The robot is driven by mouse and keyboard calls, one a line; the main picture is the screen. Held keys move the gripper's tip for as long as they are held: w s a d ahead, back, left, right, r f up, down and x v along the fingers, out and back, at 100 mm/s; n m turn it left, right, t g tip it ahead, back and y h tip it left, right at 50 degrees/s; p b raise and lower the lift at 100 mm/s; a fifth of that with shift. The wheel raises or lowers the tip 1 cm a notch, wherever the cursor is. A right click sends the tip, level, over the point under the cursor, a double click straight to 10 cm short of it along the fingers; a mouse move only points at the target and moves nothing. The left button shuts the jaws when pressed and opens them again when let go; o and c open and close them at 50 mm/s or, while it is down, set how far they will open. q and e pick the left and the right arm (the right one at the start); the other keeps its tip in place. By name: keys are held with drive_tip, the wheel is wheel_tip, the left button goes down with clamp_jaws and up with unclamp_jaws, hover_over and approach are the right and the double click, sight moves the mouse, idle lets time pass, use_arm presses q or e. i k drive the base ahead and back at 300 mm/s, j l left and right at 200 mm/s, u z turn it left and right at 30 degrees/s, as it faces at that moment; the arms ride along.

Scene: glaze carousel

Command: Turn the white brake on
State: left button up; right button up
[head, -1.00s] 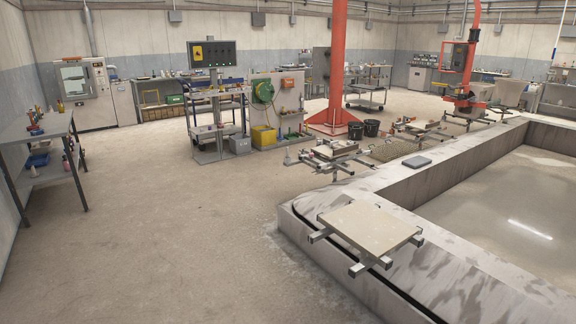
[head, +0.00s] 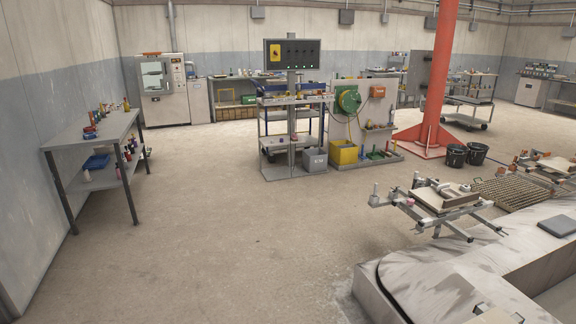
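I cannot make out a white brake for certain in the head view. The nearest carousel carrier (head: 472,208) stands at the right beside the low concrete wall, with a pale slab and small parts on it too small to tell apart. Neither of my grippers is in view.
A grey shelf table (head: 98,135) with bottles stands along the left wall. The concrete wall (head: 440,270) fills the lower right. A red column (head: 436,80), two black buckets (head: 456,156) and a yellow bin (head: 343,153) stand farther back. The floor (head: 215,235) in the middle is clear.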

sight(416, 173)
drive_tip(key=i+z, duration=0.1)
drive_tip(key=i, duration=0.45)
drive_tip(key=i+j, duration=0.15)
drive_tip(key=i, duration=0.35)
drive_tip(key=i+j+z, duration=0.15)
drive_tip(key=i, duration=0.4)
drive_tip(key=i+j+z, duration=0.1)
drive_tip(key=i, duration=0.4)
drive_tip(key=i+l+z, duration=0.15)
drive_tip(key=i+z, duration=0.25)
drive_tip(key=i, duration=0.2)
drive_tip(key=i+z, duration=0.35)
drive_tip(key=i, duration=0.2)
drive_tip(key=i+j+z, duration=0.2)
drive_tip(key=i+z, duration=0.2)
drive_tip(key=i, duration=0.2)
